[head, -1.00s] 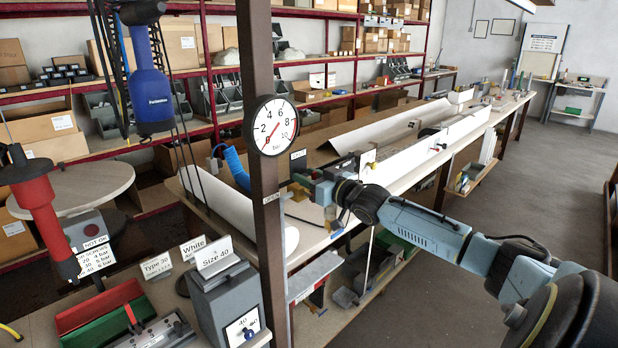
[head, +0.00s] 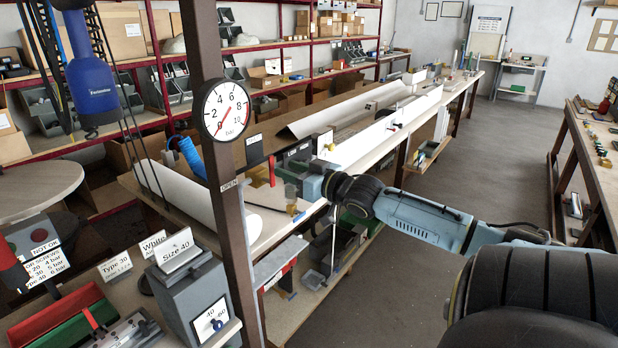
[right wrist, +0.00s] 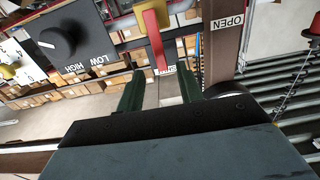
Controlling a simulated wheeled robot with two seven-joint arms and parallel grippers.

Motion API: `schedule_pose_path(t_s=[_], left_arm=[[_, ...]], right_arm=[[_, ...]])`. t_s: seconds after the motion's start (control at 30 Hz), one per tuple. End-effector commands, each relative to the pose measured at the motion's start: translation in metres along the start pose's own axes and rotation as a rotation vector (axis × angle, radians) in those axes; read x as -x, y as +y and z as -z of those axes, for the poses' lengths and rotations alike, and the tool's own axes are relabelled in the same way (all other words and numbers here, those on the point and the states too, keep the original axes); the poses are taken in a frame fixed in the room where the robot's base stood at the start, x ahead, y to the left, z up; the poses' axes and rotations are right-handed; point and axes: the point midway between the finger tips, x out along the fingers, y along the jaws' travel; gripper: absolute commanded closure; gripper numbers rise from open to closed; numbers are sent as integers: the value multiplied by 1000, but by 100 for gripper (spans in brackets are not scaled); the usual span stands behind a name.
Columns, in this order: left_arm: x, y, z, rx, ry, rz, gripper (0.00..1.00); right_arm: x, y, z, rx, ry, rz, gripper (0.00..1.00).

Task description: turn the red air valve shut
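The red air valve shows in the head view as an upright red lever (head: 272,170) beside a brass-coloured body (head: 258,176), just right of the dark post. In the right wrist view the red lever (right wrist: 153,38) reaches down from the top, with its lower end between my fingertips in the picture. My right gripper (head: 287,180) comes in from the right, close to the lever. In the right wrist view its two dark green fingers (right wrist: 161,76) stand apart, with a gap on both sides of the lever. I cannot tell the depth between them. My left gripper is not in view.
The dark post (head: 212,110) carries a round pressure gauge (head: 225,110) and an OPEN label (right wrist: 226,22). A black knob (right wrist: 62,42) marked LOW and HIGH is left of the lever. The aisle floor at right is clear.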

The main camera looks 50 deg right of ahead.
Motion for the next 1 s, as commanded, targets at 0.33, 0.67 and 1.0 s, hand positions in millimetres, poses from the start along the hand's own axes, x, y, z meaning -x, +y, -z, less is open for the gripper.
schedule_pose_path(t_s=[0.33,0.67,1.0], left_arm=[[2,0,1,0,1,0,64],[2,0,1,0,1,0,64],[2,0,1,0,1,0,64]], right_arm=[[38,0,-2,-3,-3,0,64],[50,0,0,-2,-1,0,64],[50,0,0,-2,0,0,64]])
